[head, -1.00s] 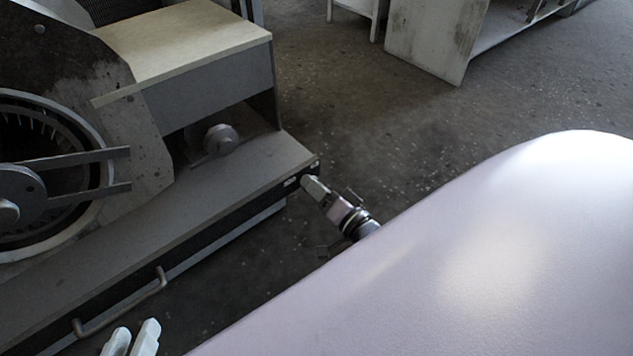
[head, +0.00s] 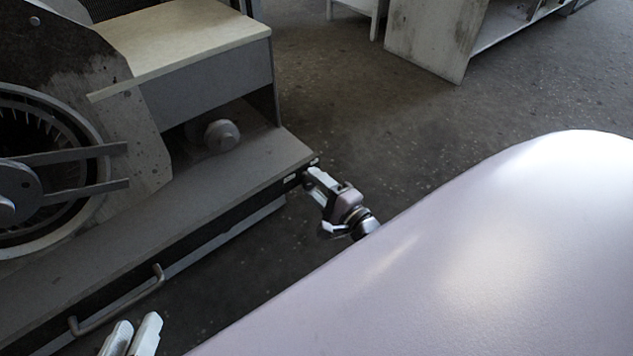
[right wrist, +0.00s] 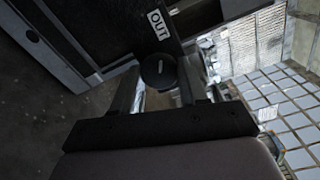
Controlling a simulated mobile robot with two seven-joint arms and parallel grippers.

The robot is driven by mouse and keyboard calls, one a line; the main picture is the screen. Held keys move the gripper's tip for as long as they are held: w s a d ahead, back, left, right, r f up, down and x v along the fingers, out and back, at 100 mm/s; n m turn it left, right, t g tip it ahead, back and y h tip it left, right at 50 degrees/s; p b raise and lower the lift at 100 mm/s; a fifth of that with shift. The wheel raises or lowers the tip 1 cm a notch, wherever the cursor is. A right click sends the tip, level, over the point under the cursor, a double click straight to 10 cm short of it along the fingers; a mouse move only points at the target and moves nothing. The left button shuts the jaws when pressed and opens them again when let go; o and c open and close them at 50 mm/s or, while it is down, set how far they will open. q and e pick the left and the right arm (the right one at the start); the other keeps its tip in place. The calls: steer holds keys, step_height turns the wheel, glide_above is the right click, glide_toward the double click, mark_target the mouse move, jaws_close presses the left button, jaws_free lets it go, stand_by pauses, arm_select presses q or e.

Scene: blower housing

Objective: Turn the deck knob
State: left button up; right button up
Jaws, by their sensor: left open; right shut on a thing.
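The deck knob (right wrist: 158,70) is a dark round knob on the black front face of the deck, below a white label reading OUT (right wrist: 159,23). In the right wrist view my right gripper (right wrist: 156,85) has one finger on each side of the knob and is shut on it. In the head view my right gripper (head: 313,178) is at the right end of the deck's front edge (head: 230,193), and the knob is hidden behind its fingers. My left gripper (head: 131,335) is open and empty at the bottom left, below the deck's front.
A bent metal handle (head: 118,305) sticks out of the deck's front, near my left gripper. The blower housing (head: 130,150) with its round opening stands on the deck at left. A grey round fitting (head: 221,135) sits under the pale-topped box (head: 190,45).

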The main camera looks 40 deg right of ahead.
arm_select(q)
steer(key=shift+d, duration=0.25)
arm_select(e)
steer(key=shift+m, duration=0.7)
steer(key=o, duration=1.1)
steer(key=shift+c, duration=0.2)
arm_select(q)
steer(key=shift+a, duration=0.1)
steer(key=shift+s+a+y+p, duration=0.25)
steer(key=shift+a+y+p, duration=0.05)
steer(key=shift+a+p, duration=0.4)
arm_select(e)
steer(key=s, duration=0.7)
steer(key=shift+d, duration=0.25)
arm_select(q)
steer(key=shift+r, duration=0.1)
arm_select(e)
steer(key=shift+s, duration=0.1)
